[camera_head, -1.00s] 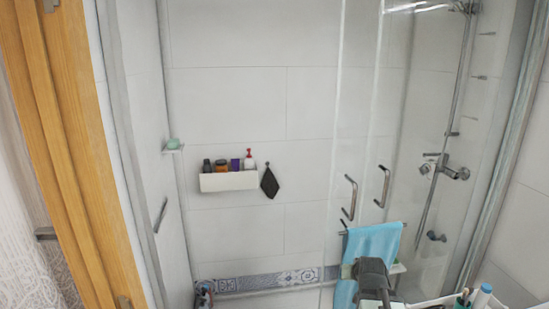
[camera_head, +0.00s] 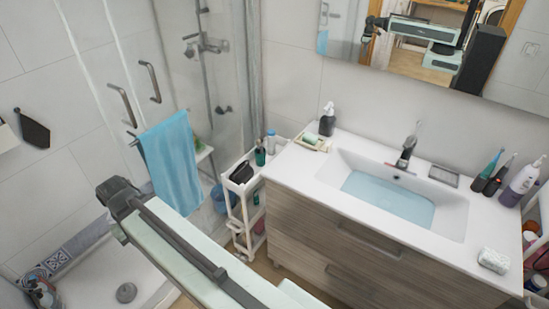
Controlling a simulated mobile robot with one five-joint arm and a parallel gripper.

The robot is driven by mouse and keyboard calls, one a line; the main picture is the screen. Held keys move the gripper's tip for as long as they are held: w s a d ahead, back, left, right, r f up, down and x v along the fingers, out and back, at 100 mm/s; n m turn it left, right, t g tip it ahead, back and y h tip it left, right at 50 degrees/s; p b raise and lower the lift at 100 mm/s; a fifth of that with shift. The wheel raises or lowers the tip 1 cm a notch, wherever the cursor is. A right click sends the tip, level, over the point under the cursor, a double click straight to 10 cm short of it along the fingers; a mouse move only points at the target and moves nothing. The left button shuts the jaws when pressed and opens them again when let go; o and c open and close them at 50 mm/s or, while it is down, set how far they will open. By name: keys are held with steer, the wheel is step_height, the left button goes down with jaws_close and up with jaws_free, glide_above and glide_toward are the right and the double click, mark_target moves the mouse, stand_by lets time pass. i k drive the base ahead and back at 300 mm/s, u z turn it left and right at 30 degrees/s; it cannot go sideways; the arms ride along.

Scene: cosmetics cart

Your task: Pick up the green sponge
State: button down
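I cannot make out a green sponge for certain. A small green item (camera_head: 311,139) lies in a pale dish at the back left of the washbasin counter; it is too small to tell if it is a sponge. Another small green patch (camera_head: 196,141) shows in the shower, behind the blue towel. The dark end of my arm (camera_head: 120,196) hangs in front of the shower tray, well to the left of the counter. I cannot make out gripper fingers there or anything held.
A white slim cart (camera_head: 240,187) with bottles and a black item stands left of the wooden vanity (camera_head: 345,240). A blue towel (camera_head: 173,160) hangs on the shower door. The basin (camera_head: 392,196) holds bluish water. A soap-like block (camera_head: 493,261) lies at the counter's front right.

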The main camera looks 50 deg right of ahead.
mark_target(489, 257)
steer(key=z, duration=3.75)
steer(key=k, duration=0.75)
steer(key=z, duration=0.15)
steer(key=i, duration=0.5)
